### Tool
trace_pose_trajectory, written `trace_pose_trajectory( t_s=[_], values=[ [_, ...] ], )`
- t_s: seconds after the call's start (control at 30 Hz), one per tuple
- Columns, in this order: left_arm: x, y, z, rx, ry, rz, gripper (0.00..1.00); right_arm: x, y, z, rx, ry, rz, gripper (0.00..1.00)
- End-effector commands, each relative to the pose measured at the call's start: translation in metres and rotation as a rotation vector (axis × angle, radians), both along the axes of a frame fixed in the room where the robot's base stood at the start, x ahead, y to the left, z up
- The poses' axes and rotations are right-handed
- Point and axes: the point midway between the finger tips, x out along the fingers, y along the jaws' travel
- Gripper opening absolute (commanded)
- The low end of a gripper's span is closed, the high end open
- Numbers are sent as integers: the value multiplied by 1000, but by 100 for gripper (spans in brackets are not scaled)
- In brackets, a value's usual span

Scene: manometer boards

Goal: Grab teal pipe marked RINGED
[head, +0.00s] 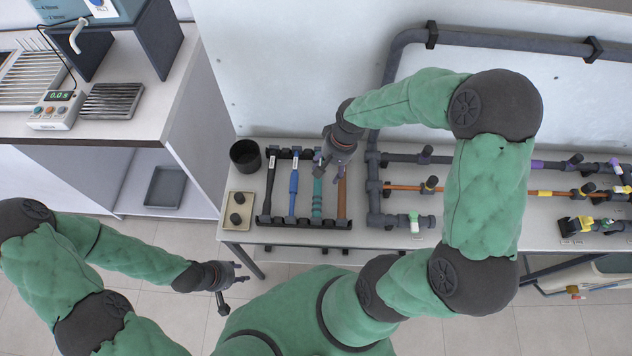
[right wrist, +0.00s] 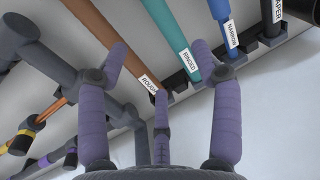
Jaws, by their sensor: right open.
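The teal pipe (head: 317,198) lies third from the left in a dark rack (head: 267,218) on the bench. Its tag RINGED shows in the right wrist view, where the teal pipe (right wrist: 170,32) runs between my spread fingers. My right gripper (head: 331,160) is open and empty over the far end of the teal and brown pipes. It also shows in the right wrist view (right wrist: 161,50), its left finger over the brown pipe. My left gripper (head: 232,287) is open and empty, away from the bench over the floor.
The brown pipe (head: 342,198) marked ROUGH, the blue pipe (head: 293,190) marked NARROW and a black pipe (head: 270,185) share the rack. Grey pipework (head: 374,180) is close on the right.

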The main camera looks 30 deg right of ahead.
Motion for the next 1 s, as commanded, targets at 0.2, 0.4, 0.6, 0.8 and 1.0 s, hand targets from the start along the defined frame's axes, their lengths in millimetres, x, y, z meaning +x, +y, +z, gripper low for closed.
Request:
trace_pose_trajectory(
  t_s=[0.2,0.4,0.6,0.8,1.0],
  values=[
    [0,0,-11,0,0,0,40,3,6,-34,0,2,1,65],
    [0,0,-14,0,0,0,40,6,9,-45,1,-1,1,65],
    [0,0,-25,0,0,0,40,11,16,-69,0,1,2,65],
    [0,0,-32,0,0,0,40,14,20,-90,0,0,1,65],
    [0,0,-30,0,0,0,40,14,20,-90,0,-1,0,65]
  ],
)
